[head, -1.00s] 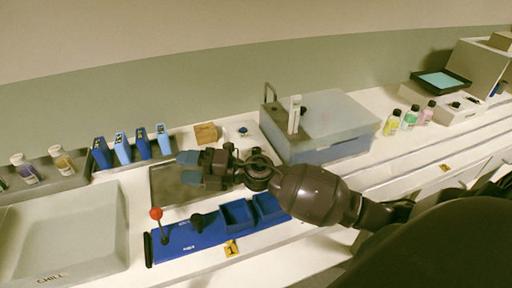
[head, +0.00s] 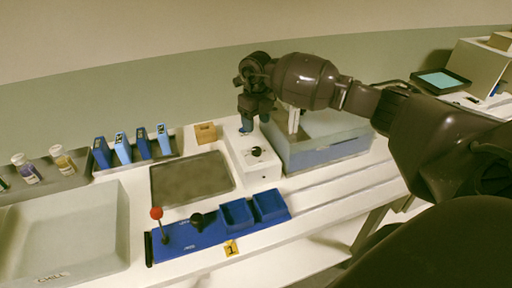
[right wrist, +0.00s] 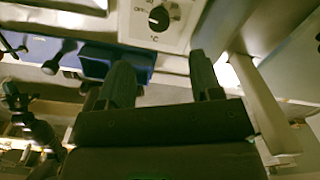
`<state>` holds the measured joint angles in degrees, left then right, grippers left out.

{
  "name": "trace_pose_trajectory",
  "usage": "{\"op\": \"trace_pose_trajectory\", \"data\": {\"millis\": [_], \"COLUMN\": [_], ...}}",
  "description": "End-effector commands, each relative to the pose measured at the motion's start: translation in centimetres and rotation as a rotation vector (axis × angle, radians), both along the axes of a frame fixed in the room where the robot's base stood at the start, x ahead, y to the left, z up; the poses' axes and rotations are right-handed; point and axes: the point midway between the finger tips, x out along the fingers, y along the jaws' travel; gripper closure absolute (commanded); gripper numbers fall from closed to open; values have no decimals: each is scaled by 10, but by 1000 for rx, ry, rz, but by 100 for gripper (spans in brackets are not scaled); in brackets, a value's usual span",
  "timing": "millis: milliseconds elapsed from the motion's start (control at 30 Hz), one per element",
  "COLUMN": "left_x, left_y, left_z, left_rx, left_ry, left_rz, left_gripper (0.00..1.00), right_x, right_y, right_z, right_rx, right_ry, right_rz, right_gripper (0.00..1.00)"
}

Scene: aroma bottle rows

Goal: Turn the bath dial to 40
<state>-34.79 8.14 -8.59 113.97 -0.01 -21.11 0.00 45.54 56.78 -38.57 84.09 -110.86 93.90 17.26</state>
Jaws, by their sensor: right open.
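The bath dial is a round black knob (head: 257,151) with a light pointer on the white control box (head: 262,172), left of the lidded bath (head: 330,153). The knob also shows at the top of the right wrist view (right wrist: 158,18), with "OFF" and "°C" printed around it; its exact setting is too small to read. My right gripper (head: 246,124) points down over the back part of the box, behind the knob. Its fingers are apart and empty in the right wrist view (right wrist: 163,75), clear of the knob. My left gripper is not in view.
A dark flat plate (head: 192,179) lies left of the box. In front are a blue station with a red-topped lever (head: 156,213) and two blue bins (head: 237,214). A wooden block (head: 205,133) and several blue packs (head: 123,148) stand behind. My right arm crosses above the bath.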

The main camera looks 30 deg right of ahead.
Motion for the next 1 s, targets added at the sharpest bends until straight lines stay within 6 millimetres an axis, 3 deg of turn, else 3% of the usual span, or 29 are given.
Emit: {"op": "trace_pose_trajectory", "data": {"millis": [600,1000], "left_x": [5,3], "left_y": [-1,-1], "left_z": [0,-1], "left_rx": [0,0], "left_ry": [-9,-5], "left_rz": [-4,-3], "left_gripper": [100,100], "right_x": [-1,-1], "right_y": [1,1], "right_z": [-93,-104], "right_rx": [5,5], "right_ry": [3,0], "right_rz": [0,1], "right_gripper": [41,41]}}
